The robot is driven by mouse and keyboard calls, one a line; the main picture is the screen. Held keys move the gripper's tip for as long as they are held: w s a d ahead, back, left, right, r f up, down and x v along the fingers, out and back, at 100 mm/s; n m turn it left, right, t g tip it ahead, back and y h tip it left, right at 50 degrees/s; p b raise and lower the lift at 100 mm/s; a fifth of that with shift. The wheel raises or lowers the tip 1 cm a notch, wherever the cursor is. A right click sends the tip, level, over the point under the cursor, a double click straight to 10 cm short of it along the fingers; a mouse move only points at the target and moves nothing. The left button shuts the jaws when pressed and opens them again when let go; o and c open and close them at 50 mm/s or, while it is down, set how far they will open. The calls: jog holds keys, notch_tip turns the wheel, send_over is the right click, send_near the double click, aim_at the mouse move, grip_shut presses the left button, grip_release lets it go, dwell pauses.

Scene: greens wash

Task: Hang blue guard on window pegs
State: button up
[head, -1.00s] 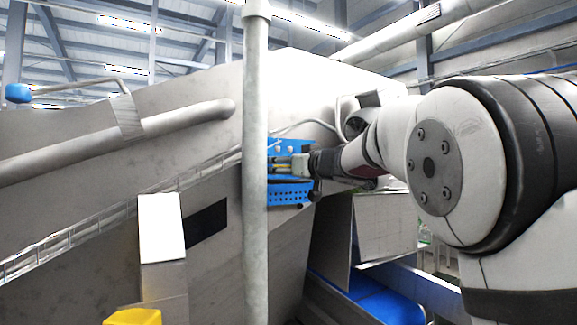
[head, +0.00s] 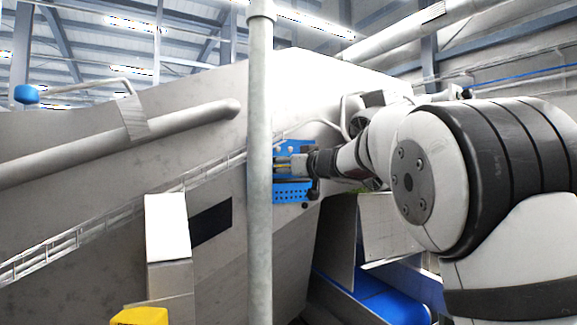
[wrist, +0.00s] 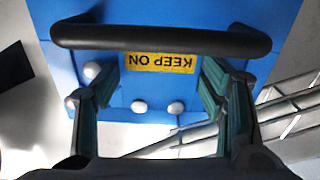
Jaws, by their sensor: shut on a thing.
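The blue guard (head: 292,193) is against the sloping metal housing, just right of the grey pole, which hides its left part. Its lower part is perforated. In the wrist view the guard (wrist: 148,85) fills the upper middle, with a black bar handle (wrist: 160,40) and a yellow "KEEP ON" label that reads upside down.
The grey pole (head: 260,200) stands upright in front of the housing (head: 110,190). A dark rectangular opening (head: 211,222) lies lower left of the guard. A white box (head: 167,225) and a yellow object (head: 140,316) are at lower left. A blue belt (head: 375,295) runs below right.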

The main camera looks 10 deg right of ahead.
aim_at(287, 181)
jog(key=shift+f, duration=0.15)
dwell(0.7)
jog(key=shift+f, duration=1.25)
jog(key=shift+f, duration=0.95)
jog(key=o, duration=1.3)
jog(key=shift+o, duration=0.2)
